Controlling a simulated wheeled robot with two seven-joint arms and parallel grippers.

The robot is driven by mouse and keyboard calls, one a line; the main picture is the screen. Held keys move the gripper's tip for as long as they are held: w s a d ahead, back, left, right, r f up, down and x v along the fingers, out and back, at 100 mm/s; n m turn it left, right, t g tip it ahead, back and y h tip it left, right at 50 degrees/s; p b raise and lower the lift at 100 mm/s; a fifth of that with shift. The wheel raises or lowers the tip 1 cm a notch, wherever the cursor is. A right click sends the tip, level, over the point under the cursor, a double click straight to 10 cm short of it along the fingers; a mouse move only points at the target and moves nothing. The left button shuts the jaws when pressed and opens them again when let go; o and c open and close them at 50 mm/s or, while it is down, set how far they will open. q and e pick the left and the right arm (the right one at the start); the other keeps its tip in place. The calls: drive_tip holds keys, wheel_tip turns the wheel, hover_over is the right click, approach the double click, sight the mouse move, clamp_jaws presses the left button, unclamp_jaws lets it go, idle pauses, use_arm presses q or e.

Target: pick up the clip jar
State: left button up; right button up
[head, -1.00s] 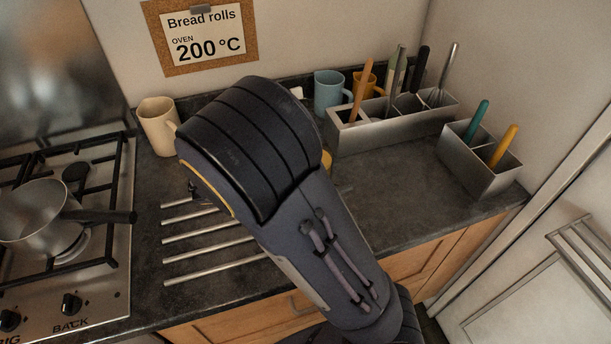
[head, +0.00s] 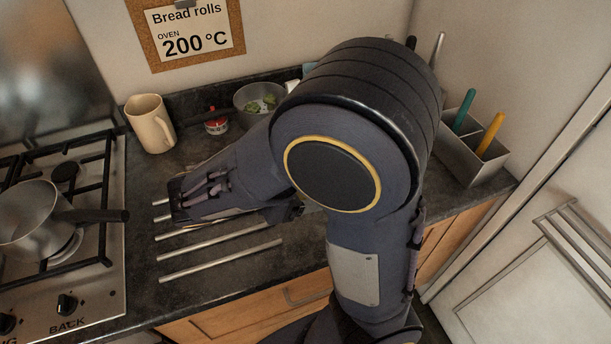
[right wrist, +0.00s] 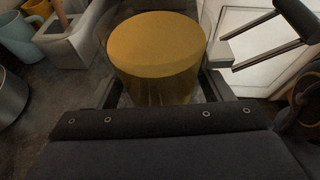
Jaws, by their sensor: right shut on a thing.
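The clip jar (right wrist: 157,42) is in the right wrist view as an upright-looking cylinder with a round mustard-yellow top and clear, glassy lower sides. My right gripper (right wrist: 160,80) is shut on it, with one finger on each side. Whether its base is clear of the counter cannot be told. In the head view my right arm covers the middle of the counter, and neither the jar nor the right fingertips can be made out there. My left gripper is in neither view.
On the counter are a cream mug (head: 150,123), a red timer (head: 215,122), a bowl with green bits (head: 258,98), metal rods (head: 220,260) and a steel utensil holder (head: 470,165). A pan (head: 40,215) stands on the hob at left. A blue mug (right wrist: 15,38) shows near the jar.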

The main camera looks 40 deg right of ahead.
drive_tip(key=shift+s+a+r, duration=0.2)
drive_tip(key=shift+s+r, duration=0.05)
drive_tip(key=shift+s, duration=0.25)
drive_tip(key=shift+s+a+r, duration=0.2)
drive_tip(key=shift+s+r, duration=0.05)
drive_tip(key=shift+s, duration=0.2)
drive_tip(key=shift+s, duration=0.1)
drive_tip(key=shift+a, duration=0.1)
idle(0.3)
